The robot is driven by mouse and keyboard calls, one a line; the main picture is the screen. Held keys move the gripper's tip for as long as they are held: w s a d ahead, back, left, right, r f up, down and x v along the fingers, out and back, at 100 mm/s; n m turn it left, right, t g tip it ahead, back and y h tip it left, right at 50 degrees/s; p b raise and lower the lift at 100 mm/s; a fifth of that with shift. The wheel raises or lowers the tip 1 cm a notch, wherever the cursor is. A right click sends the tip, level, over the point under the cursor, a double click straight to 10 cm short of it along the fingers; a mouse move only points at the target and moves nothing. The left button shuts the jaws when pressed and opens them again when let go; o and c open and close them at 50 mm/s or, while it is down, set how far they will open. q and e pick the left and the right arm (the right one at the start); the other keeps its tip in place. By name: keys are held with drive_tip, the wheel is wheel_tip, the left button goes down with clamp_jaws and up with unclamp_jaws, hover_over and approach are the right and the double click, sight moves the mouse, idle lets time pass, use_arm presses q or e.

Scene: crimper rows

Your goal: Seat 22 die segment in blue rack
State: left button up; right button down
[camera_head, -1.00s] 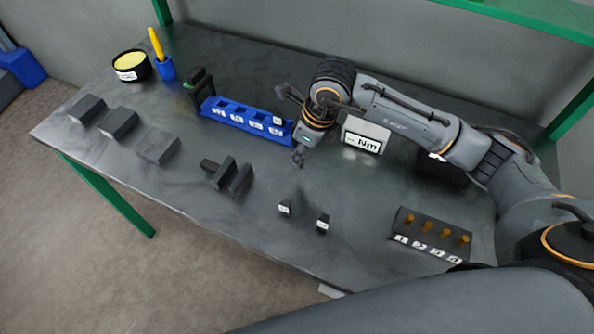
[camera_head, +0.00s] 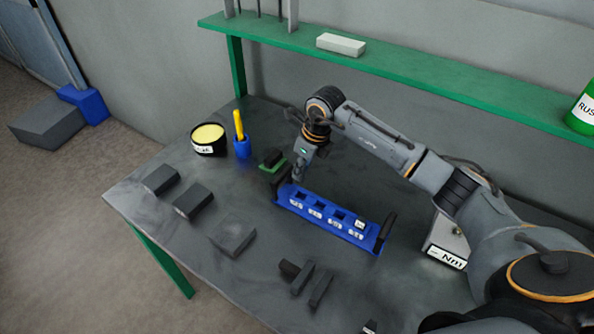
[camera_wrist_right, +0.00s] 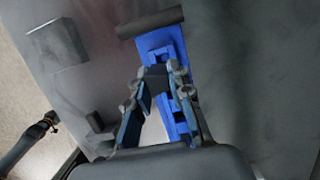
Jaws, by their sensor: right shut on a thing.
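The blue rack (camera_head: 371,241) lies on the grey table, with a row of labelled slots and dark upright ends. A small segment with a white label (camera_head: 360,223) sits in its right-end slot; the other slots look empty. My right gripper (camera_head: 298,178) is over the rack's left end. In the right wrist view, my right gripper (camera_wrist_right: 160,90) is shut on a small dark block (camera_wrist_right: 155,77), just over the blue rack (camera_wrist_right: 160,43). Its number is not readable, and I cannot tell whether it touches the rack.
A dark block with a green part (camera_head: 272,160) stands close left of the gripper. A blue cup with a yellow stick (camera_head: 241,146) and a yellow-filled bowl (camera_head: 208,139) are behind. Several grey blocks (camera_head: 232,237) lie at left. The Nm box (camera_head: 446,243) is right, under my arm.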

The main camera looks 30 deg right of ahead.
drive_tip(key=shift+s+d, duration=0.1)
drive_tip(key=shift+s, duration=0.05)
drive_tip(key=shift+f+b, duration=0.1)
drive_tip(key=shift+b, duration=0.25)
use_arm(q)
drive_tip(key=shift+s+f+b, duration=0.1)
drive_tip(key=shift+f+b, duration=2.1)
drive_tip(key=shift+f, duration=0.35)
use_arm(e)
hover_over(302, 190)
drive_tip(key=s+a, duration=0.1)
drive_tip(key=s, duration=0.1)
drive_tip(key=shift+s+d+x, duration=0.1)
drive_tip(key=shift+s+x, duration=0.1)
drive_tip(key=shift+x, duration=0.7)
drive_tip(key=shift+s+d+x, duration=0.1)
drive_tip(key=shift+s+x, duration=0.1)
drive_tip(key=shift+x, duration=0.7)
drive_tip(key=shift+s+d+x, duration=0.15)
drive_tip(key=shift+x, duration=0.75)
drive_tip(key=shift+f, duration=0.15)
use_arm(q)
drive_tip(key=shift+f+b, duration=0.4)
drive_tip(key=shift+s+f+b, duration=0.1)
drive_tip(key=shift+f+b, duration=1.1)
use_arm(e)
drive_tip(key=shift+s+x, duration=0.15)
drive_tip(key=shift+x, duration=0.5)
drive_tip(key=shift+s+x, duration=0.15)
drive_tip(key=shift+x, duration=0.55)
